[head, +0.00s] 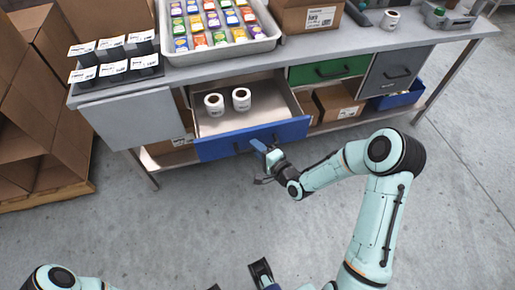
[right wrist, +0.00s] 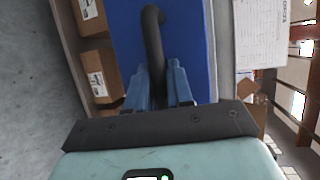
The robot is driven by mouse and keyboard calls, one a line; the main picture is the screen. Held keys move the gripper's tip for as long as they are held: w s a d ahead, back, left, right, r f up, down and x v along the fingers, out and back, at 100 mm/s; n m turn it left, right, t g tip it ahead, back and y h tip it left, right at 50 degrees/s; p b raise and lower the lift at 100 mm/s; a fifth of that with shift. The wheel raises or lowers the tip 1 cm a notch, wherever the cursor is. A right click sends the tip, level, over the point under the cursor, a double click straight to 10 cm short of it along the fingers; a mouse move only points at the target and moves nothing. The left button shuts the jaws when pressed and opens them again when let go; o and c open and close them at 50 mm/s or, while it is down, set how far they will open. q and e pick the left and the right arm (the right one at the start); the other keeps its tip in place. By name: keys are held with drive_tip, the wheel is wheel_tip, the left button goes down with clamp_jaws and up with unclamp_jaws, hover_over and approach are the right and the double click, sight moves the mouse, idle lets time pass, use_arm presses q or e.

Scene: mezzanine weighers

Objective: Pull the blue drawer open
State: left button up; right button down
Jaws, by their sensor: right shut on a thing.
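The blue drawer (head: 218,149) stands pulled out from the bench, its grey inside showing. Two white label rolls (head: 228,101) stand upright in it. My right gripper (head: 266,151) is at the middle of the drawer front. In the right wrist view, its blue fingers (right wrist: 158,88) are shut on the black bar handle (right wrist: 153,35), one on each side, in front of the blue panel (right wrist: 190,35). Dark parts that look like my left gripper (head: 262,272) show at the bottom edge of the head view, away from the bench; its jaws are not clear.
The bench top (head: 350,42) carries a tray (head: 173,50) of colourful packets and several black labelled items. A green drawer (head: 329,69) and a grey drawer (head: 395,72) are closed. Boxes (head: 338,101) sit on the lower shelf. The floor (head: 180,215) before the blue drawer is clear apart from my arms.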

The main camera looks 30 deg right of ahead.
drive_tip(key=shift+w+d, duration=0.1)
drive_tip(key=c, duration=1.1)
unclamp_jaws()
drive_tip(key=p+v, duration=0.5)
drive_tip(key=v, duration=0.8)
drive_tip(key=shift+s, duration=0.25)
drive_tip(key=shift+r, duration=0.15)
